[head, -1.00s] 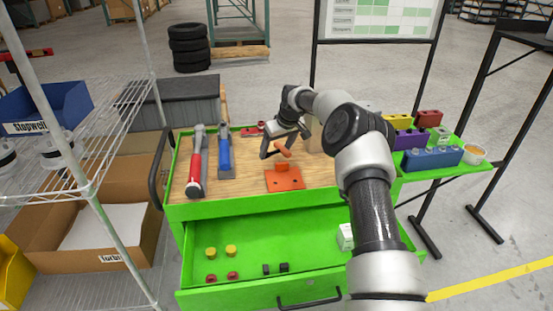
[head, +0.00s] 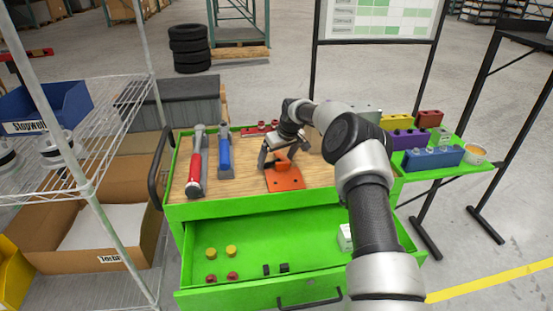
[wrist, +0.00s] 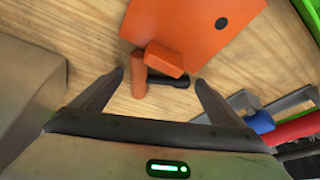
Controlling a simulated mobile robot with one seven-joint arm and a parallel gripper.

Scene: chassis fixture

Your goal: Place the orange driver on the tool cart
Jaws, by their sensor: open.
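The tool cart (head: 232,207) is green with a wooden top. On it lies a flat orange plate (head: 289,181) with dark holes; it fills the top of the wrist view (wrist: 195,25). A small orange piece (head: 281,162), which I take to be the orange driver, is at the plate's far edge. In the wrist view it shows as an orange stub and block (wrist: 164,58) with a black part beside it. My gripper (head: 277,159) is open just above it; in the wrist view the piece lies between the fingertips (wrist: 160,82). I cannot tell whether the fingers touch it.
A red-handled tool (head: 195,168) and a blue one (head: 225,155) lie left of my gripper. The cart's drawer (head: 305,262) is open, with small parts inside. A side shelf at the right holds a blue block (head: 432,158) and other coloured blocks. A wire shelf (head: 90,125) stands at left.

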